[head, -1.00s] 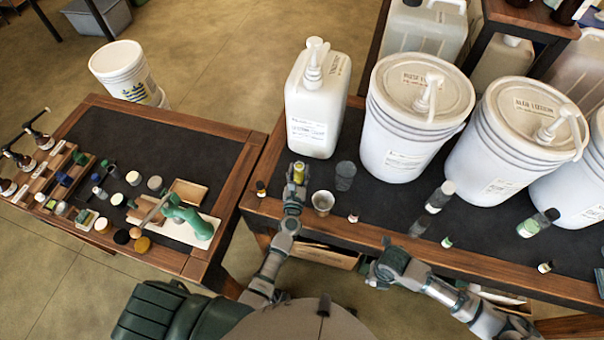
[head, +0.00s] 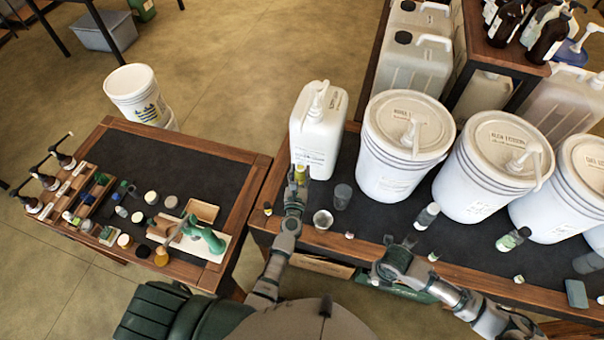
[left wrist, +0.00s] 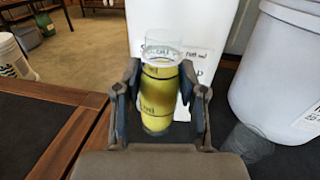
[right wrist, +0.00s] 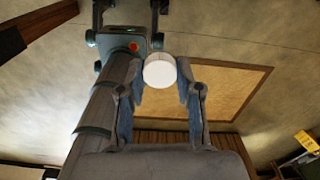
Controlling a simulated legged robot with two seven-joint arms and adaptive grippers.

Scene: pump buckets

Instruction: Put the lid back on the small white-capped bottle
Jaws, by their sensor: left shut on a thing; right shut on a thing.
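My left gripper (head: 299,178) is shut on a small clear bottle (left wrist: 160,95) of yellow-green liquid. In the left wrist view the bottle is upright between the fingers, its clear upper end showing no cap. In the head view the bottle (head: 300,172) is in front of the white pump jug (head: 318,135). My right gripper (right wrist: 160,85) is shut on a round white lid (right wrist: 160,71), held at the fingertips. In the head view the right gripper (head: 408,246) is near the bench's front edge, well right of the bottle; the lid cannot be made out there.
A metal cup (head: 323,219) and a dark grey cup (head: 342,196) stand right of the left gripper. Large white pump buckets (head: 403,145) line the back. Small bottles stand along the front edge. A side table (head: 180,165) at left holds jars and a green device.

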